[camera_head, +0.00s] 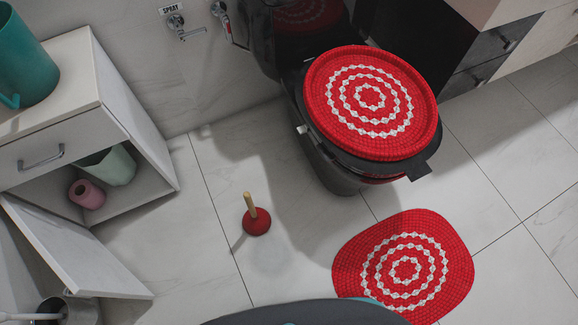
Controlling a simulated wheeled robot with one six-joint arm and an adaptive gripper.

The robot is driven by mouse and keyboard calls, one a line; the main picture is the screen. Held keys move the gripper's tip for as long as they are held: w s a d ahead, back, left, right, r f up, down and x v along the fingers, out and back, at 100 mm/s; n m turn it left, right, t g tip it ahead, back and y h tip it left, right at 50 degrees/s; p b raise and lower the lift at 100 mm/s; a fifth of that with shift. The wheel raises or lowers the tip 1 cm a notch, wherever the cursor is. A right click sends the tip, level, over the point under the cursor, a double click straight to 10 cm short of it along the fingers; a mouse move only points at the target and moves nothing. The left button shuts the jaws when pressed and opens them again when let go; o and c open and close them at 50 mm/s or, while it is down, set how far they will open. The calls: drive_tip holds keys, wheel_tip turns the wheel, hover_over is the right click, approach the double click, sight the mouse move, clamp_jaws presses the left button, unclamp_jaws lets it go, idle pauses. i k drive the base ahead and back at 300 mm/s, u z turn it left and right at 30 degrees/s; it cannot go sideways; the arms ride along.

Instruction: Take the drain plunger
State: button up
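The drain plunger (256,220) stands upright on the tiled floor near the middle of the head view. It has a red rubber cup and a short light wooden handle pointing up. Nothing covers it and nothing touches it apart from the floor. My gripper is not in view. A dark rounded shape with small teal parts shows at the bottom edge.
A black toilet with a red-and-white lid cover (370,103) stands right of and behind the plunger. A red mat (402,267) lies at lower right. A white cabinet (130,130) with an open door (75,250) is at left. Bare floor surrounds the plunger.

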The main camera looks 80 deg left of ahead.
sight(256, 222)
drive_tip(key=i, duration=2.35)
drive_tip(key=u, duration=5.3)
drive_tip(key=i, duration=1)
